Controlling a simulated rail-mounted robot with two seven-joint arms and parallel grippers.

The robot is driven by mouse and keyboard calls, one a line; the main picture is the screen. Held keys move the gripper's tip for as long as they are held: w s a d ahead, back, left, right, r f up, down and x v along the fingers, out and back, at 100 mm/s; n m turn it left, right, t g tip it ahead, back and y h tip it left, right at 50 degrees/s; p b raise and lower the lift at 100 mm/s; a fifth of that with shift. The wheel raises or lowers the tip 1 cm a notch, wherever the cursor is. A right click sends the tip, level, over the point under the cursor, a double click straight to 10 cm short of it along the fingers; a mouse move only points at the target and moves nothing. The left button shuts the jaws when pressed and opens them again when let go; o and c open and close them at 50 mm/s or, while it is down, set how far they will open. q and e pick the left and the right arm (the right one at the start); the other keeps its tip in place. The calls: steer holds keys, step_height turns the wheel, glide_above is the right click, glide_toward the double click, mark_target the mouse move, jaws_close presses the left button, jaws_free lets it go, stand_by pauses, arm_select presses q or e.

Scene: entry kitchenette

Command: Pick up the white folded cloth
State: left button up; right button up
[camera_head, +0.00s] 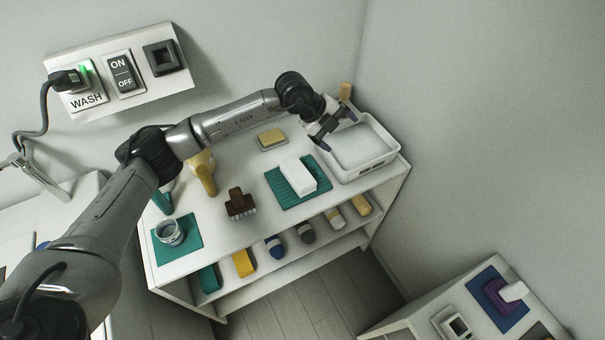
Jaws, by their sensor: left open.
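A white, block-shaped folded cloth (298,174) lies on a ribbed teal mat (281,190) on the white shelf unit's top. My left gripper (336,130) is open, with dark fingertips spread, over the left part of a white basin (393,147). It is up and to the right of the cloth in the picture and apart from it. Nothing shows between its fingers. My left arm reaches across from the lower left. My right gripper is not in view.
On the same top are a brown brush (240,204), a yellow bottle (203,174), a yellow sponge (271,137) and a metal cup (169,233) on a teal mat. Several items fill the shelf below. A lower white cabinet (425,318) stands at right.

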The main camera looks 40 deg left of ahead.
arm_select(q)
steer(key=s+a+f+g+y, duration=0.2)
steer(key=s+a+f+y, duration=0.1)
steer(key=a, duration=0.1)
steer(key=g+y, duration=0.3)
steer(key=g, duration=0.1)
glide_above(298, 171)
steer(key=f, duration=0.8)
steer(key=shift+s+a+f+p, duration=0.1)
steer(key=shift+s+f+p, duration=0.2)
steer(key=shift+f, duration=0.1)
steer(key=shift+w+f+p, duration=0.2)
steer(key=shift+f+p, duration=0.15)
steer(key=shift+f, duration=2.6)
steer(key=shift+c, duration=0.4)
steer(key=c, duration=1.1)
